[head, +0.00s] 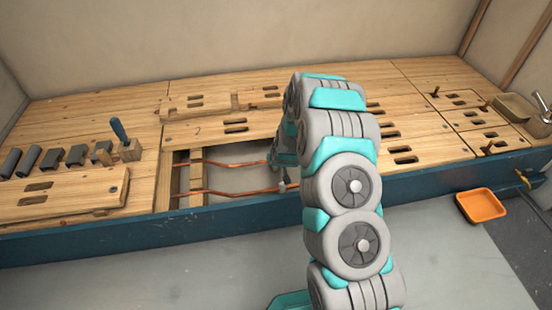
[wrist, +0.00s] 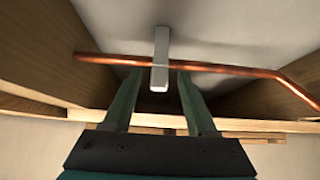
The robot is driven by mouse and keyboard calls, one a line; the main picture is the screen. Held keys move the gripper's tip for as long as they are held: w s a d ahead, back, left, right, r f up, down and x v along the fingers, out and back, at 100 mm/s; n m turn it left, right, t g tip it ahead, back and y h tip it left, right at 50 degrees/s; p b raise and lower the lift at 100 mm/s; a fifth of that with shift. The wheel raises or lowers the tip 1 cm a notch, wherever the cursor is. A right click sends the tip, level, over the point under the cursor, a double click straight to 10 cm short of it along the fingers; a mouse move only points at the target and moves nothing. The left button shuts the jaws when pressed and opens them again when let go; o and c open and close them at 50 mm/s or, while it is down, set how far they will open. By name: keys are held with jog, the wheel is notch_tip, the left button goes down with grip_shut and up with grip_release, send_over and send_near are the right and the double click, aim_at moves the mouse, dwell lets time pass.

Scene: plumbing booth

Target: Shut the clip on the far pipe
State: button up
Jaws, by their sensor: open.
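Two copper pipes run through the opening in the wooden deck in the head view: the far pipe (head: 225,165) and the near pipe (head: 235,192). A copper pipe (wrist: 225,69) crosses the wrist view and bends at its right end. A pale grey clip (wrist: 160,58) stands across this pipe as a narrow upright bar. My gripper (wrist: 159,82) is open, with one finger on each side of the clip and the fingertips close to the pipe. Whether they touch is unclear. In the head view my gripper is by the far pipe, mostly hidden by my arm.
Wooden walls (wrist: 40,55) flank the cavity in the wrist view. Several dark blocks (head: 75,155) and a blue-handled tool (head: 119,130) are on the left of the deck. An orange tray (head: 481,206) lies at the right, below the blue front edge.

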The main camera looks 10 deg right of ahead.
jog(key=v, duration=0.7)
jog(key=shift+s+r+p, duration=0.25)
jog(key=shift+s+p, duration=0.05)
jog(key=shift+p, duration=0.1)
